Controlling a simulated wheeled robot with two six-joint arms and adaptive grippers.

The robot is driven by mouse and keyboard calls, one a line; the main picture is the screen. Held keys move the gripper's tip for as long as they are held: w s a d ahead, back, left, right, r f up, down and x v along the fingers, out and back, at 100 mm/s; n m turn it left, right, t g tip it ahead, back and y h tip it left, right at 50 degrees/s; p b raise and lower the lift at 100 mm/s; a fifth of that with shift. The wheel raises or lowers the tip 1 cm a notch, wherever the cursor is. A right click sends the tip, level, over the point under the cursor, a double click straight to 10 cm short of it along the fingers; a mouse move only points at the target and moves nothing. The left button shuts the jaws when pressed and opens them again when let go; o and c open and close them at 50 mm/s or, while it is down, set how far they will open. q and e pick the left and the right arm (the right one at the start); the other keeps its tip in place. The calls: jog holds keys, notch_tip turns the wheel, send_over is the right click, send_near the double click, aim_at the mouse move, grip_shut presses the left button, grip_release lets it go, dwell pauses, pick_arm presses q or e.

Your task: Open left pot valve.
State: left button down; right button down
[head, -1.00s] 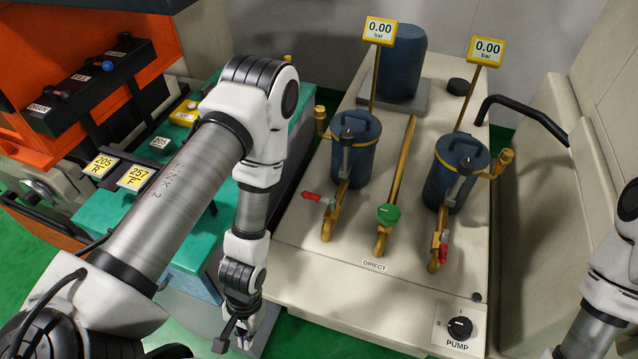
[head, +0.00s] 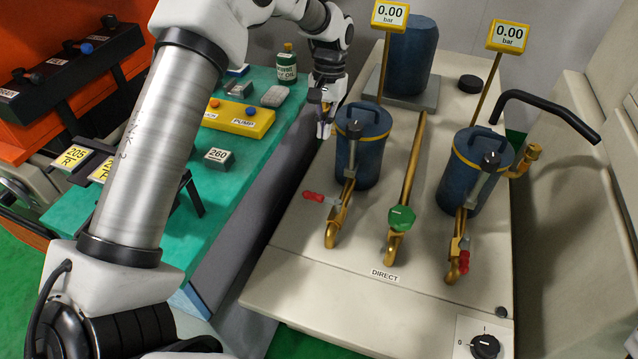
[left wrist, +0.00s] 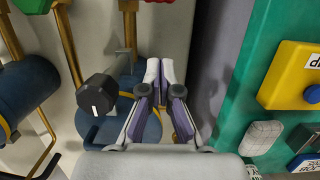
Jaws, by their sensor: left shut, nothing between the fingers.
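The left pot (head: 358,165) is a dark blue cylinder with a handled lid. A valve with a red lever (head: 315,196) sits on the brass pipe in front of it, its lever pointing left. My left gripper (head: 325,132) is shut and empty, fingers down beside the upper left of the pot, and hides the brass fitting there. In the left wrist view the closed fingers (left wrist: 160,72) lie next to the pot's blue lid (left wrist: 120,138) and a black hexagonal knob (left wrist: 97,96). Contact with the pot cannot be told. My right gripper is out of view.
The right pot (head: 467,180) has a red lever (head: 463,262) hanging down. A green valve handle (head: 401,218) stands between the pots. Gauges reading 0.00 bar (head: 390,15) rise on rods behind. A green bench with a yellow button box (head: 235,118) is left.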

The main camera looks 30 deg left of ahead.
aim_at(322, 201)
pick_arm(q)
jog(key=shift+f, duration=0.1)
jog(key=s+d+f+p, duration=0.1)
jog(key=s+f, duration=0.4)
jog(key=f, duration=0.6)
jog(key=shift+s+d+f+p, duration=0.2)
jog(key=shift+f+p, duration=0.15)
jog(key=shift+p, duration=0.3)
